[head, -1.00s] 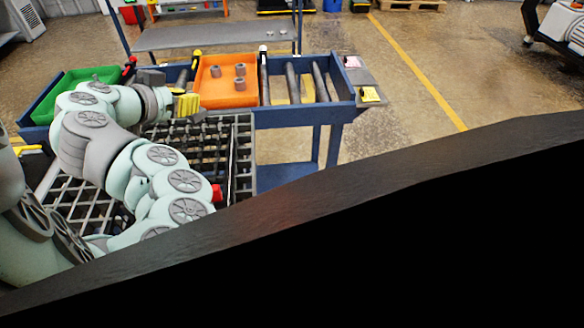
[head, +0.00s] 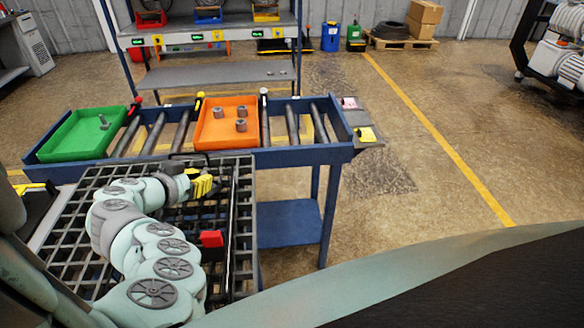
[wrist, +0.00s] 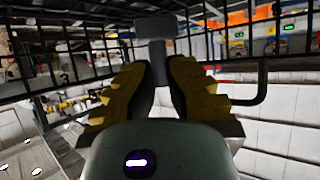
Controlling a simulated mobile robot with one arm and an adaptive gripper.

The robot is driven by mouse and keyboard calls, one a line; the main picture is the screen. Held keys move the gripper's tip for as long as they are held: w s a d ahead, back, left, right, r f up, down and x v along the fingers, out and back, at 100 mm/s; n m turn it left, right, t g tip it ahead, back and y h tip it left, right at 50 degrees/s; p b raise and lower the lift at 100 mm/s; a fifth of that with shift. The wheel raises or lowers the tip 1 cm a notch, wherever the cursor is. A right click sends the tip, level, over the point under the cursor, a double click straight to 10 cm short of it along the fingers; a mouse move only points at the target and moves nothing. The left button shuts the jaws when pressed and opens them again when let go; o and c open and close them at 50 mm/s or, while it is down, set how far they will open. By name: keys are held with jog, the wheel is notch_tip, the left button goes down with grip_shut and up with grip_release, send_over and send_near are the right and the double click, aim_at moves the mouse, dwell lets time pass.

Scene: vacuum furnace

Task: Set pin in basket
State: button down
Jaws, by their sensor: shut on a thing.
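My gripper (wrist: 160,95) has yellow ribbed fingers and is shut on a grey pin (wrist: 155,27) with a wide block-like head. The head sticks out beyond the fingertips, and the shaft shows between them. In the head view my gripper (head: 208,186) is over the right part of the dark grid basket (head: 245,195); the pin is hard to make out there. The basket's black bars (wrist: 100,50) run behind the pin in the wrist view. I cannot tell whether the pin touches the basket.
A blue roller table (head: 300,157) stands behind the basket. It carries a green tray (head: 70,145) with one grey pin (head: 103,122) and an orange tray (head: 210,142) with 3 grey pieces. A red block (head: 211,239) shows by my arm.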

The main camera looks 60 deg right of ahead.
jog(key=shift+f+b, duration=0.75)
jog(key=shift+b, duration=0.15)
jog(key=c, duration=1.1)
grip_release()
jog(key=shift+c, duration=0.2)
jog(key=shift+r, duration=0.1)
